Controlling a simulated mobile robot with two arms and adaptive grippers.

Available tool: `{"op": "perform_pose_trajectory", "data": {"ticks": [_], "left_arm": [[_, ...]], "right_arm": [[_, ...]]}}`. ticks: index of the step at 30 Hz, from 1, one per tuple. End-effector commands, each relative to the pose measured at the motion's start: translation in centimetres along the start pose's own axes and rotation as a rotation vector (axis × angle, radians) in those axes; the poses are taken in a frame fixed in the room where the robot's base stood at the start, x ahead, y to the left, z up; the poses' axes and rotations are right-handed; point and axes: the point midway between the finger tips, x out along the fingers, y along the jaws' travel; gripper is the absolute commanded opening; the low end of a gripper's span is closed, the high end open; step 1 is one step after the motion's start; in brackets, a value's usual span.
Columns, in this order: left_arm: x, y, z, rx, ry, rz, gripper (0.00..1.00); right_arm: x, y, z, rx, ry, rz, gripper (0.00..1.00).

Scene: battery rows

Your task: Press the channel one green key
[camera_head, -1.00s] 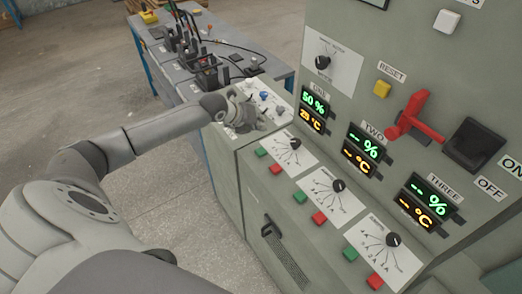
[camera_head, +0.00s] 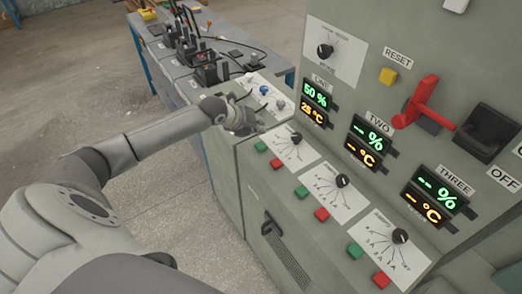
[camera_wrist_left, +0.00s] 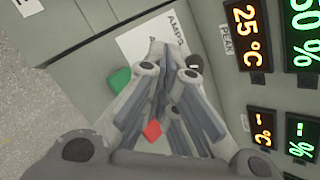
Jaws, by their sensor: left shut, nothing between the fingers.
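The channel one green key (camera_head: 261,146) is a small green square on the sloped panel, at the upper left end of the channel one dial plate (camera_head: 290,150). It also shows in the left wrist view (camera_wrist_left: 119,80), left of my fingers. My left gripper (camera_head: 250,124) is shut and empty, a little above and beyond the green key, apart from it as far as I can tell. In the left wrist view the closed fingers (camera_wrist_left: 170,65) cover part of the dial plate. The channel one red key (camera_wrist_left: 152,131) shows partly between the finger links. My right gripper is not in view.
The channel one display (camera_head: 315,105) reads 50 % and 25 °C. Channel two and three green keys (camera_head: 301,192) (camera_head: 355,251) lie nearer along the panel. A red lever (camera_head: 425,105) and a yellow reset button (camera_head: 387,76) stick out at right. Floor at left is clear.

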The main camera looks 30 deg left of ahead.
Motion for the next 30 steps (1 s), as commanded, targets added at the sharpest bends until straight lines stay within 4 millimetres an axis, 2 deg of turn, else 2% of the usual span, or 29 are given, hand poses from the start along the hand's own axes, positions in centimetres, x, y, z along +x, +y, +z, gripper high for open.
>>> {"op": "perform_pose_trajectory", "data": {"ticks": [1, 7, 30], "left_arm": [[1.1, 0.8, -0.8, -0.001, 0.001, 0.000, 0.00], [2.5, 1.8, -1.7, 0.000, 0.000, 0.000, 0.00], [2.7, 1.9, -1.9, 0.000, 0.000, 0.000, 0.00]], "right_arm": [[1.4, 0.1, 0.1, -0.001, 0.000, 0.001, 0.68], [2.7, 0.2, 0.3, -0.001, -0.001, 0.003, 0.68], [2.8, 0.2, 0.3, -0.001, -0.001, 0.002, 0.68]]}}
